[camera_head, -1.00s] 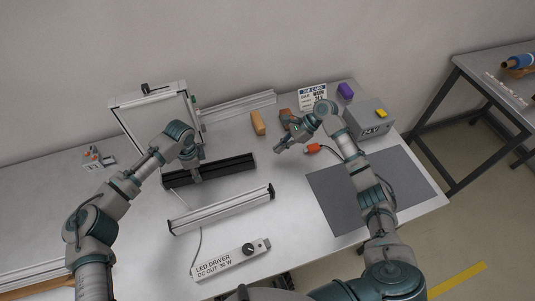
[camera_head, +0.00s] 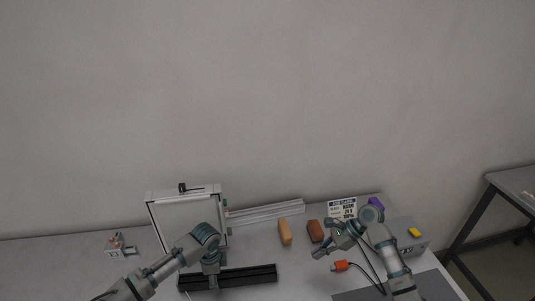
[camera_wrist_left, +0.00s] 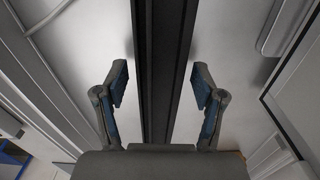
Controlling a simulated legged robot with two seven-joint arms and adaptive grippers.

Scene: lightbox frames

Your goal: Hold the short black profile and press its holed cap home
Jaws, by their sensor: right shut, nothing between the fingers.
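The short black profile (camera_head: 250,275) lies on the table at the bottom of the head view. My left gripper (camera_head: 213,283) is above it. In the left wrist view the profile (camera_wrist_left: 165,50) runs between the two fingers of this gripper (camera_wrist_left: 160,82). The fingers are open, one on each side, with a narrow gap to the profile. My right gripper (camera_head: 318,253) is shut and empty, in front of the brown block. The holed cap cannot be made out; the profile's ends are too small to tell in the head view and out of the wrist view.
A white framed panel (camera_head: 164,213) stands behind my left arm. Silver rails (camera_head: 265,212) lie at the back. A tan block (camera_head: 285,233), a brown block (camera_head: 315,231), an orange connector (camera_head: 341,266) and a grey box (camera_head: 408,239) with a yellow button are near my right arm.

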